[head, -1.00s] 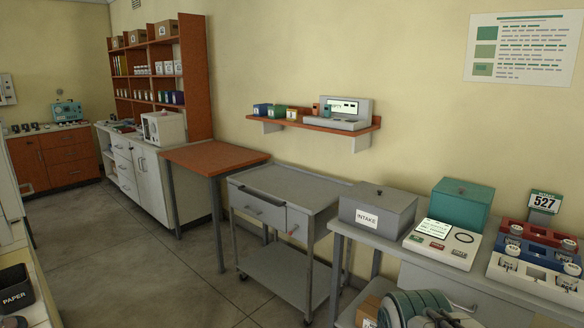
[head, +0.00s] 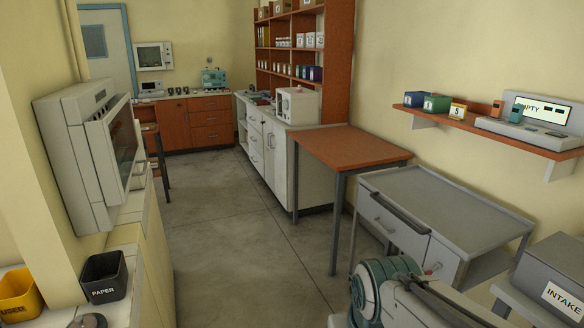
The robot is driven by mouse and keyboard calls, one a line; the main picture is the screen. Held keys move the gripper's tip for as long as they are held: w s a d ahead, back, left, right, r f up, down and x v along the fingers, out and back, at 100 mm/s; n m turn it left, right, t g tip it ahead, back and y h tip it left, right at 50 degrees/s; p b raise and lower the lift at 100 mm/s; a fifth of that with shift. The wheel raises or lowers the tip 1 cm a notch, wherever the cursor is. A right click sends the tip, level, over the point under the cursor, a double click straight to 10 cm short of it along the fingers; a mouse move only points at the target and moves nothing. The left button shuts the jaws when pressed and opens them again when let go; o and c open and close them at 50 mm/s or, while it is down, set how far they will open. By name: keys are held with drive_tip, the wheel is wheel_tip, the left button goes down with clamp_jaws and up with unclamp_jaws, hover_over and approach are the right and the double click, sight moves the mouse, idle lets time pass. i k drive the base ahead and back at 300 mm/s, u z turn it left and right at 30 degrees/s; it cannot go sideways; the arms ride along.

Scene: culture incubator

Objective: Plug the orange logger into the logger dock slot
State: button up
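The logger dock (head: 503,127) is a grey unit with a lit screen reading EMPTY, on the wall shelf at the right of the head view. A small orange block (head: 497,107), which looks like the orange logger, stands at the dock's left end. Whether it is in a slot or only beside the dock is too small to tell. A small teal block (head: 516,114) stands close to it. Part of my arm shows at the bottom right, well below and in front of the shelf. My gripper is out of view.
The orange-brown shelf (head: 450,122) also holds small blue, green and yellow boxes. Below are a grey cart (head: 465,205), an orange-topped table (head: 350,147) and the INTAKE box (head: 550,275). Open floor (head: 225,220) runs down the middle. A left counter holds a PAPER bin (head: 104,277).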

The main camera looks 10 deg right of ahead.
sight(498, 105)
drive_tip(key=u, duration=0.1)
drive_tip(key=i, duration=1.55)
drive_tip(key=z, duration=0.75)
drive_tip(key=i, duration=1.05)
drive_tip(key=z, duration=1.45)
drive_tip(key=i, duration=0.6)
drive_tip(key=z, duration=0.35)
